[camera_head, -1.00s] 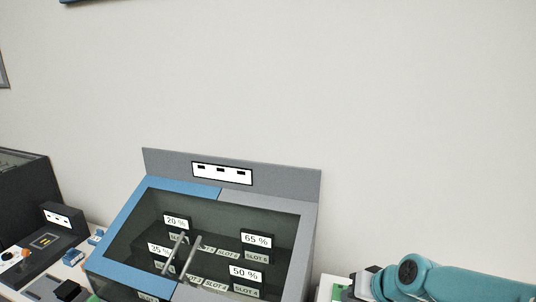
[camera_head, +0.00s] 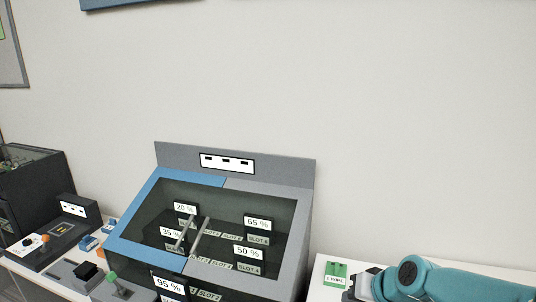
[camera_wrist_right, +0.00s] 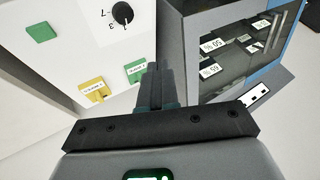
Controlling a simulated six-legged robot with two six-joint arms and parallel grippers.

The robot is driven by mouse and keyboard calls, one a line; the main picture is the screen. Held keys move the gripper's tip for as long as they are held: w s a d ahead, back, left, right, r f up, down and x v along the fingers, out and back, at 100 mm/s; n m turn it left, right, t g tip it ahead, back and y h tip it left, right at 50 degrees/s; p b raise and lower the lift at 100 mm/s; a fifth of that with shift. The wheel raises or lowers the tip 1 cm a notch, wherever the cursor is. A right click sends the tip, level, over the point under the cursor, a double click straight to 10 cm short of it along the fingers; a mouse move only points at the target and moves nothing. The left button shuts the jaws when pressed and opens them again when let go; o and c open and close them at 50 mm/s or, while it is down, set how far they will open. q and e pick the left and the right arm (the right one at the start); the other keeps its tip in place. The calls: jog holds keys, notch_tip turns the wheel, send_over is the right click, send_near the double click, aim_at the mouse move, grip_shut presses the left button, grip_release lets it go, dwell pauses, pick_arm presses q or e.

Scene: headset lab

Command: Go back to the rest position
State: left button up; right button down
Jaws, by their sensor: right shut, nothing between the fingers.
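My right arm, teal, comes in from the lower right of the head view, and its hand is cut off by the bottom edge. In the right wrist view my right gripper (camera_wrist_right: 152,88) is shut, its dark fingers together with nothing between them. It is beside the grey and blue cabinet (camera_wrist_right: 188,50) and over the white surface with a green block (camera_wrist_right: 136,70) and a yellow block (camera_wrist_right: 92,90). My left gripper is not in view.
The cabinet (camera_head: 310,200) has a dark window, slot labels and percentage displays. A green card (camera_head: 336,272) lies on the white table by my right arm.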

jog(key=s+a+f+g, duration=0.2)
jog(key=s+f, duration=0.3)
jog(key=f, duration=0.5)
jog(key=s+a+f+g, duration=0.15)
jog(key=s+f, duration=0.25)
jog(key=f, duration=0.7)
jog(key=s+a+f+g, duration=0.1)
jog(key=s+a+f, duration=0.1)
jog(key=s+f, duration=0.3)
jog(key=s+a+f+g, duration=0.1)
jog(key=s+f, duration=0.3)
jog(key=s, duration=0.8)
jog(key=shift+a+f, duration=0.4)
jog(key=shift+g, duration=0.25)
